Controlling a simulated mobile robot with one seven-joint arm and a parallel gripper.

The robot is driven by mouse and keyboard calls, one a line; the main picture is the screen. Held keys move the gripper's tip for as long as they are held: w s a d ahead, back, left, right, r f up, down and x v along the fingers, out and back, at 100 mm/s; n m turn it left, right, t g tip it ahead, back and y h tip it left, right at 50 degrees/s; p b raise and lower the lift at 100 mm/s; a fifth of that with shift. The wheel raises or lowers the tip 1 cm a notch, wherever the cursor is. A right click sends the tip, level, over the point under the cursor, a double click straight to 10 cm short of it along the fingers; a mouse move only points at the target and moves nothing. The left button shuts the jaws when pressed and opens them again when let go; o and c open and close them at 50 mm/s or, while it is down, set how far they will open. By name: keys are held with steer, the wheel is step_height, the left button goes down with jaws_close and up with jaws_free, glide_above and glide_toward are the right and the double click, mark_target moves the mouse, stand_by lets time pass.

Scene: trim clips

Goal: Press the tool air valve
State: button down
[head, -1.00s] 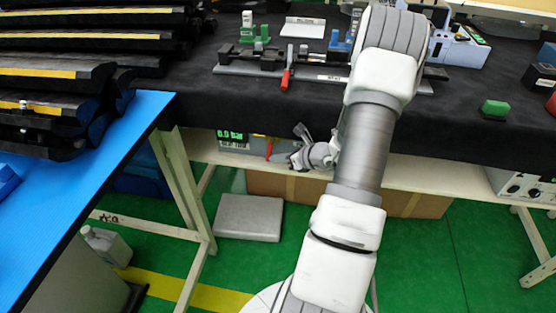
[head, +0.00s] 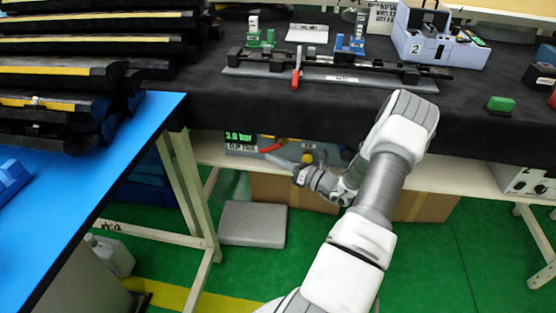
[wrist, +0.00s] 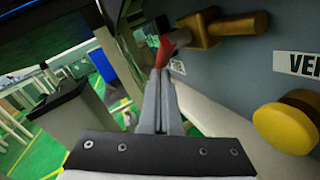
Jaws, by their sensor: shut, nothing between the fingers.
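The tool air valve is a brass valve (wrist: 222,30) with a red lever (wrist: 168,50) on a grey panel in the wrist view. In the head view the red lever (head: 272,147) lies nearly sideways under the bench, beside a green display (head: 239,137) reading about 3.0 bar. My gripper (wrist: 160,75) is shut and empty, its tips close to the red lever; I cannot tell whether they touch.
A round yellow button (wrist: 287,122) sits on the panel near a label starting "VE". The black-covered bench (head: 450,115) overhangs the panel. A bench leg (head: 188,190) stands left, with a cardboard box (head: 275,188) behind.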

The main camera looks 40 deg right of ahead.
steer(key=shift+w+a+r+m+t+y+p, duration=0.2)
steer(key=shift+w+a+m+t+y+p, duration=0.15)
steer(key=shift+t, duration=0.35)
steer(key=shift+w+a+r+p, duration=0.1)
steer(key=shift+w+p, duration=0.05)
steer(key=shift+p, duration=0.15)
steer(key=s+d+f, duration=0.1)
steer(key=s+f, duration=0.6)
steer(key=s, duration=0.4)
steer(key=shift+d, duration=0.2)
steer(key=shift+r, duration=0.1)
